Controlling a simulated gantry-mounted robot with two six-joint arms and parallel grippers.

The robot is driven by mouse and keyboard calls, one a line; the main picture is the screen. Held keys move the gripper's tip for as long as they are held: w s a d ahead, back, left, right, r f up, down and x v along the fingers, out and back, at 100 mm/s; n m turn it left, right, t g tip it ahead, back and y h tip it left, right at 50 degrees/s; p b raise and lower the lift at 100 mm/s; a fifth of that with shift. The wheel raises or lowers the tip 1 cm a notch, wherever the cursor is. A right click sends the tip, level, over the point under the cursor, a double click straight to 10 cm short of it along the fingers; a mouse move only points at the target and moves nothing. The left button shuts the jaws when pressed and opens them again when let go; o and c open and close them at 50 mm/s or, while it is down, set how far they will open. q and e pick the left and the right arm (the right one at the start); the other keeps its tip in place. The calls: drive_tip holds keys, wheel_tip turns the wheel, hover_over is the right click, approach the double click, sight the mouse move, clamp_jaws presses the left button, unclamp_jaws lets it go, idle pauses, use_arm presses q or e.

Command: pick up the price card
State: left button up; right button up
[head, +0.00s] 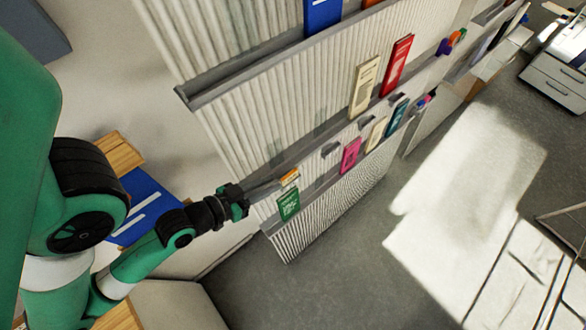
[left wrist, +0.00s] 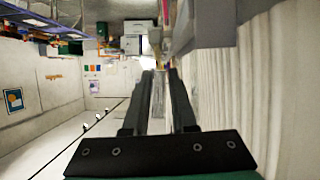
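A small orange-and-white card (head: 290,178), which looks like the price card, is at the near end of the lower rack ledge, just above a green booklet (head: 288,204). My left gripper (head: 276,186) reaches in from the left, with its fingertips close to the card; I cannot tell whether they touch it. In the left wrist view the two fingers (left wrist: 160,75) stand apart with a gap between them. A pale strip shows in the gap, and I cannot tell what it is. My right gripper is not in view.
The ribbed white rack (head: 265,105) has grey ledges holding a red book (head: 397,65), a cream book (head: 363,86) and a pink booklet (head: 351,155). A blue panel (head: 148,205) lies behind my left arm.

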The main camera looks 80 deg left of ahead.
sight(284, 177)
use_arm(q)
drive_tip(key=x, duration=0.4)
drive_tip(key=shift+w+a+f, duration=0.1)
drive_tip(key=shift+w+a, duration=0.05)
drive_tip(key=shift+w, duration=0.2)
drive_tip(key=shift+w+a+p, duration=0.15)
drive_tip(key=shift+w+p, duration=0.15)
drive_tip(key=shift+w, duration=0.05)
drive_tip(key=x, duration=0.4)
drive_tip(key=shift+w+p, duration=0.25)
drive_tip(key=shift+p, duration=0.1)
clamp_jaws()
